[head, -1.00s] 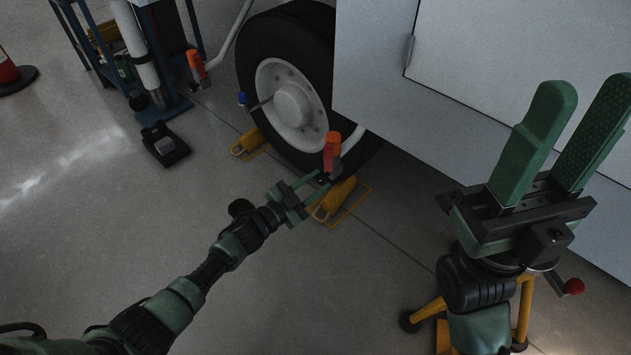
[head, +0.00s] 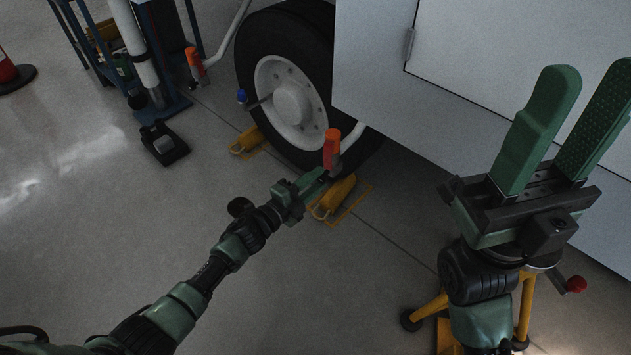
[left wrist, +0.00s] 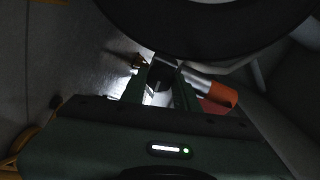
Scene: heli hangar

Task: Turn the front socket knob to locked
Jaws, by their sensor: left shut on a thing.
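My left gripper (head: 316,180) reaches in beside the front of the wheel, low by the orange-capped fitting (head: 332,147). In the left wrist view its fingers (left wrist: 161,92) are shut on a small dark knob (left wrist: 160,74), which I take to be the front socket knob. The orange end (left wrist: 221,95) of the fitting lies just right of the fingers there. In the head view the fingers and the fitting largely hide the knob, and I cannot read its setting. My right gripper (head: 592,85) is open and empty, fingers pointing up, at the right.
A large tyre (head: 258,75) stands behind the fitting, with yellow chocks (head: 334,197) at its foot. The white vehicle body (head: 480,70) is on the right. A second orange-capped fitting (head: 194,62) and a blue rack (head: 172,103) are at the back left.

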